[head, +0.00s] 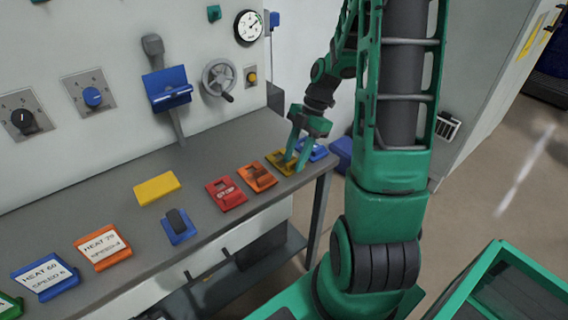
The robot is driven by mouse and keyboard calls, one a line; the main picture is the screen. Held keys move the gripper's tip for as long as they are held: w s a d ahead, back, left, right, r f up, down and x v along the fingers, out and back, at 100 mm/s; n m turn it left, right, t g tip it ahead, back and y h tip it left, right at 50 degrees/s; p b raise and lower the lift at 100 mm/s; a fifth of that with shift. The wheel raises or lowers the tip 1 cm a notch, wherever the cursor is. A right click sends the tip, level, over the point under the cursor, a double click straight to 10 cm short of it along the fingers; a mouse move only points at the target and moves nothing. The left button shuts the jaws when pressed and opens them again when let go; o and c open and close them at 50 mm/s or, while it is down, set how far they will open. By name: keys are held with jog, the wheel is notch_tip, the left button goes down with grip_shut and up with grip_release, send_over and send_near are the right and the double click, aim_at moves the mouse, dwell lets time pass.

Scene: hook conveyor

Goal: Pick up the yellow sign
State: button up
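A yellow sign (277,163) lies on the grey bench near its right end, in a row with other signs. My gripper (295,163) points down over it, its green fingers at the right part of the sign. The two fingers look a little apart. Whether they touch or grip the sign cannot be told, as they hide part of it. A plain yellow plate (157,188) lies further left on the bench.
An orange sign (257,176) and a red sign (227,193) lie left of the yellow sign. A blue sign (317,152) lies close on its right.

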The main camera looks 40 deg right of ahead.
jog(key=shift+c, duration=0.3)
grip_shut()
jog(key=shift+r, duration=0.55)
jog(key=r, duration=0.2)
jog(key=a+r, duration=0.1)
jog(key=shift+s+r, duration=0.25)
jog(key=shift+r, duration=0.15)
jog(key=s+a+r, duration=0.4)
jog(key=a+r, duration=0.2)
jog(key=a, duration=0.3)
jog(key=shift+s+a, duration=0.3)
jog(key=shift+s, duration=0.05)
